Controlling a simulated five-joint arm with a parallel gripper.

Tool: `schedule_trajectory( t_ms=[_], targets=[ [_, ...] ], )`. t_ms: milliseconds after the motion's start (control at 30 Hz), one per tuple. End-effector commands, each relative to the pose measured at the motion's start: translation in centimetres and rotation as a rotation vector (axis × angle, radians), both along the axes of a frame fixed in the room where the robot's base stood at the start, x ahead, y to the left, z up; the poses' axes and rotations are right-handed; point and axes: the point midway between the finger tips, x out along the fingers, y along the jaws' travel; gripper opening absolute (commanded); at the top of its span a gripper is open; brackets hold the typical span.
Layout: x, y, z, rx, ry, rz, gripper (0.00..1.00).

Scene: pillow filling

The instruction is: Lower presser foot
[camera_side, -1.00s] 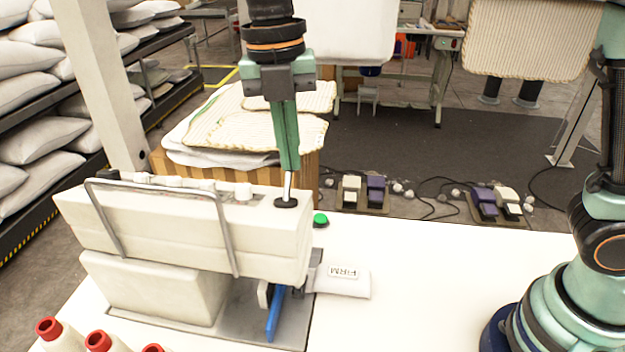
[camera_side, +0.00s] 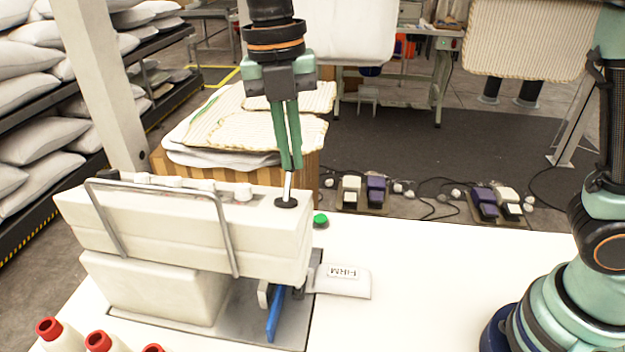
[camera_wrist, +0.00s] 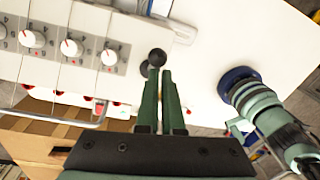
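The off-white sewing machine (camera_side: 180,230) stands on the white table. A thin metal rod with a black base (camera_side: 286,201) rises from the right end of its top. In the wrist view, a black ball knob (camera_wrist: 157,57) shows just beyond my fingertips, with a dark disc beside it. My gripper (camera_side: 291,168) points down over the rod, its green fingers slightly apart. The fingertips (camera_wrist: 161,74) are close to the knob; whether they touch it I cannot tell. The presser foot is not clearly seen; a blue part (camera_side: 274,313) sits below the machine head.
A white piece labelled FIRM (camera_side: 343,279) lies right of the machine head. A green button (camera_side: 320,220) is on the table behind it. A metal bar frame (camera_side: 222,225) crosses the machine front. Red-topped cones (camera_side: 98,341) stand at front left.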

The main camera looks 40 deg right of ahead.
Motion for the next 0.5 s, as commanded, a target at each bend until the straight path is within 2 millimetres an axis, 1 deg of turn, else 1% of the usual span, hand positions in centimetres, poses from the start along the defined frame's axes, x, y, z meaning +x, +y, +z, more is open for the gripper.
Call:
schedule_trajectory(
  t_ms=[33, 500],
  targets=[
    [1.06, -0.95, -0.80, 0.003, -0.005, -0.034, 0.00],
    [0.06, 0.01, -1.51, -0.001, -0.006, -0.036, 0.00]
  ],
)
